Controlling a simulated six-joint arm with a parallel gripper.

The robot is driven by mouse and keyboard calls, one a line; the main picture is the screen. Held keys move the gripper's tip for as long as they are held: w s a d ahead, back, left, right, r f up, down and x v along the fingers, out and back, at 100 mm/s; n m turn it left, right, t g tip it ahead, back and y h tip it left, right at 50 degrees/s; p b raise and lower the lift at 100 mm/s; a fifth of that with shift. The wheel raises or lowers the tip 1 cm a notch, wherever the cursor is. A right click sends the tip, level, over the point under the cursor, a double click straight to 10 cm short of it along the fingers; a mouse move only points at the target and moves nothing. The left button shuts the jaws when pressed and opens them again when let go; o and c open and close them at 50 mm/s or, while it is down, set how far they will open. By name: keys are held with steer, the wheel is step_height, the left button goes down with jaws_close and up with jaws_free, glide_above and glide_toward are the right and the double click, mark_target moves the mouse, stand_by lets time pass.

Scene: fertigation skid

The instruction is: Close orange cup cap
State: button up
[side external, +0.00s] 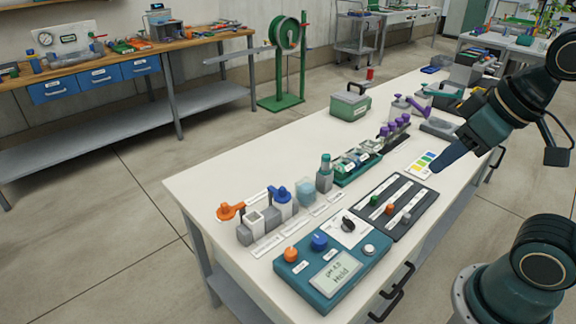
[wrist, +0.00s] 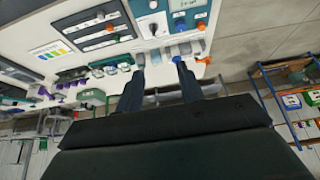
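The orange cup cap (side external: 229,211) is at the near left end of the bench, swung out to the left of a grey cup (side external: 246,235). It stands open beside the cup rather than over it. In the wrist view the orange cap (wrist: 204,60) is small, right of the fingertips. My gripper (side external: 437,169) is over the right part of the bench, well away from the cap. In the wrist view my gripper (wrist: 158,62) has its two fingers apart with nothing held between them.
A blue cap (side external: 281,194) is on the neighbouring grey cup. A teal panel (side external: 334,272) with knobs and a display stands in front. A slider panel (side external: 398,205), a green bottle tray (side external: 358,165) and a green toolbox (side external: 350,103) are farther right. The bench's left corner is clear.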

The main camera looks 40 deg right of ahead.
steer(key=w+a+r, duration=0.2)
steer(key=w, duration=0.8)
steer(key=m+g, duration=0.1)
glide_above(224, 204)
steer(key=s, duration=0.6)
step_height(224, 204, down, 14)
steer(key=r, duration=0.1)
steer(key=shift+w+a+f, duration=0.1)
steer(key=shift+a+f, duration=0.15)
steer(key=shift+f, duration=0.1)
steer(key=shift+d+x, duration=0.15)
steer(key=shift+x, duration=3.25)
steer(key=shift+d+x, duration=0.1)
steer(key=shift+x, duration=3.25)
jaws_close()
